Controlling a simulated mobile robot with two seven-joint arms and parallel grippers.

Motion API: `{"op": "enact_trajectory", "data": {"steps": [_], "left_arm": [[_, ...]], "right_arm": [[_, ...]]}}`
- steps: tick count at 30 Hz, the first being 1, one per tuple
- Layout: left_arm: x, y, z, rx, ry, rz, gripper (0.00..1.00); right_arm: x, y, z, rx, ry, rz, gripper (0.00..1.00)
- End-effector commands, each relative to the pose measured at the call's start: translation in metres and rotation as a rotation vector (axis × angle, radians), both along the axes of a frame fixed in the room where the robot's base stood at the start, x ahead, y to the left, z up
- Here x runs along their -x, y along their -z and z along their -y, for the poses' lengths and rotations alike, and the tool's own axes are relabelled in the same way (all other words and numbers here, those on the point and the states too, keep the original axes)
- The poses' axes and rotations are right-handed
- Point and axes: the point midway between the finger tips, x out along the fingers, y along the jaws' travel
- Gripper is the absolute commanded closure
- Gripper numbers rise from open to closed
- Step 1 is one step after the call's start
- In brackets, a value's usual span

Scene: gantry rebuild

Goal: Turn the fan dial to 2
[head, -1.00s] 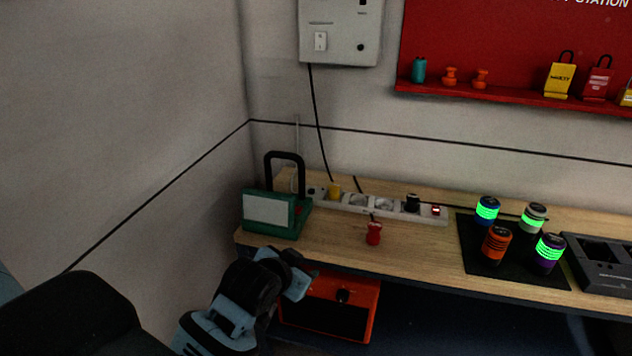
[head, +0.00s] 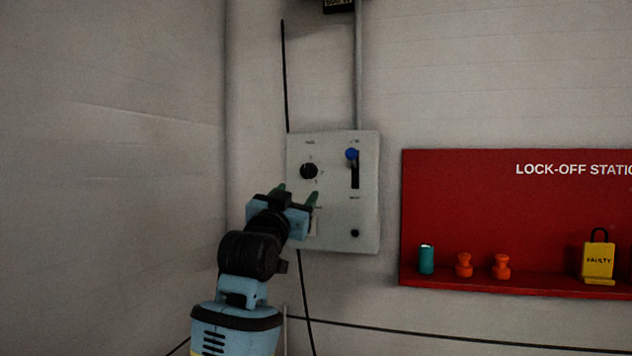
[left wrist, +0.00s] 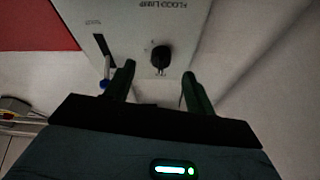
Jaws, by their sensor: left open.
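The fan dial (head: 308,171) is a round black knob at the upper left of a pale wall panel (head: 335,225). Small marks surround it, too small to read, and I cannot tell its setting. My left gripper (head: 297,191) is open and empty, just below the dial in the head view. In the left wrist view, upside down, the black dial (left wrist: 160,57) shows between and beyond the open green fingers of the left gripper (left wrist: 158,72). Contact is not visible. My right gripper is not in view.
A slider with a blue knob (head: 352,154) is right of the dial. A small black knob (head: 355,233) sits lower right on the panel. A red lock-off board (head: 480,210) hangs to the right, and a grey conduit (head: 358,75) runs above. The left wall is bare.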

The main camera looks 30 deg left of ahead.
Motion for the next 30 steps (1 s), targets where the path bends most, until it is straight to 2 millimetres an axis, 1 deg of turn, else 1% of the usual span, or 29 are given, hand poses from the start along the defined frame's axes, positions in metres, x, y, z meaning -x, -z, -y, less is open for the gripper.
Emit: {"op": "enact_trajectory", "data": {"steps": [2,5,9,12,17,24,30], "left_arm": [[0.001,-0.005,-0.001,-0.001,-0.001,0.011,0.45],[0.002,-0.007,-0.001,-0.001,-0.003,0.014,0.45],[0.000,-0.007,-0.002,-0.001,-0.002,0.012,0.45],[-0.004,-0.009,-0.003,0.000,-0.002,0.012,0.45],[-0.019,-0.015,-0.006,0.000,-0.002,0.012,0.45],[-0.047,-0.026,-0.012,0.001,-0.002,0.011,0.45],[-0.062,-0.033,-0.015,0.000,-0.002,0.012,0.45]], "right_arm": [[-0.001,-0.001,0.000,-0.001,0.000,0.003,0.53],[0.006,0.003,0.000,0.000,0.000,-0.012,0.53],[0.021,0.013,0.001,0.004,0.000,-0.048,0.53],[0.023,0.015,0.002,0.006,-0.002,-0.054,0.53],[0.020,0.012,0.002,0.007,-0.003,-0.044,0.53],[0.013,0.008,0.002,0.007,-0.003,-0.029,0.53],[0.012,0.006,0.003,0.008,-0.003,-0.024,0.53]]}}
